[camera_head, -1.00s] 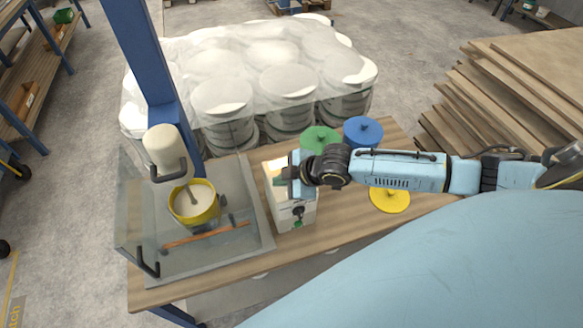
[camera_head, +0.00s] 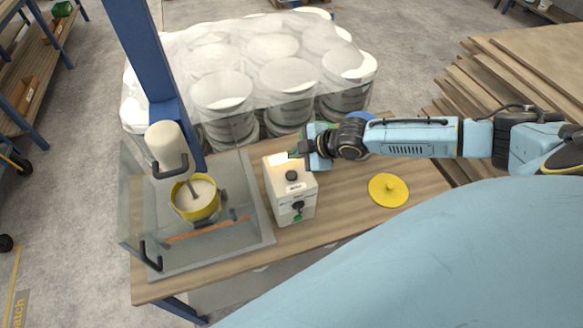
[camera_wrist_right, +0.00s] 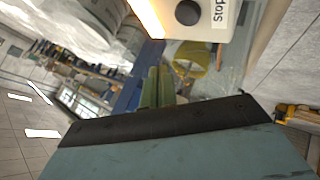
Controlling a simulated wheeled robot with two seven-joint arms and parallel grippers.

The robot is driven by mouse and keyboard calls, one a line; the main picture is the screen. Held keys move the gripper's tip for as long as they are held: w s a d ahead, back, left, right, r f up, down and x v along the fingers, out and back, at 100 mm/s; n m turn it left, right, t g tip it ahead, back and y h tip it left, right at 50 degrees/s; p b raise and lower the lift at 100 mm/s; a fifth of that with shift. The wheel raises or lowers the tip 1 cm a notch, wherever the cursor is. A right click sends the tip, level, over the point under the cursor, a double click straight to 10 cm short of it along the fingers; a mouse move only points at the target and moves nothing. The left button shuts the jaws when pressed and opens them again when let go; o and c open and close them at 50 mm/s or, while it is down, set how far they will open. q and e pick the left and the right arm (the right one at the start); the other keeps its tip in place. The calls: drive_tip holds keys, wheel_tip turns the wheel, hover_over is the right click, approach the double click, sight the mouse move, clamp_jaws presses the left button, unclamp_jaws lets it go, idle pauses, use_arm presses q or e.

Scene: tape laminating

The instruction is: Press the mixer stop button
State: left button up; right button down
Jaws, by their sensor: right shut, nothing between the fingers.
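The mixer's control box (camera_head: 281,205) is pale and stands on the wooden table, right of the mixer (camera_head: 166,148). A round black stop button (camera_head: 291,175) sits on its top, by a label; the button also shows at the top of the right wrist view (camera_wrist_right: 188,12), beside the word "Stop". My right gripper (camera_head: 295,155) is shut and empty, at the far edge of the box top, behind the button and apart from it. Its green fingertips (camera_wrist_right: 157,86) show together in the wrist view. My left gripper is not in view.
A yellow bucket (camera_head: 207,211) stands under the mixer behind a clear guard (camera_head: 131,205). A yellow disc (camera_head: 388,190) lies right of the box, and a blue disc (camera_head: 359,117) is partly hidden behind my right arm. Wrapped buckets (camera_head: 222,90) stand beyond the table.

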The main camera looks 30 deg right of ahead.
drive_tip(key=b, duration=0.3)
hover_over(295, 176)
wheel_tip(295, 176, down, 4)
drive_tip(key=shift+f, duration=0.1)
drive_tip(key=shift+f+b, duration=0.75)
drive_tip(key=shift+f, duration=0.2)
idle(1.0)
drive_tip(key=shift+d+f, duration=0.1)
drive_tip(key=shift+f, duration=0.2)
drive_tip(key=shift+f+b, duration=0.5)
idle(0.6)
drive_tip(key=shift+r, duration=0.1)
drive_tip(key=shift+r+p, duration=0.85)
drive_tip(key=shift+p, duration=0.05)
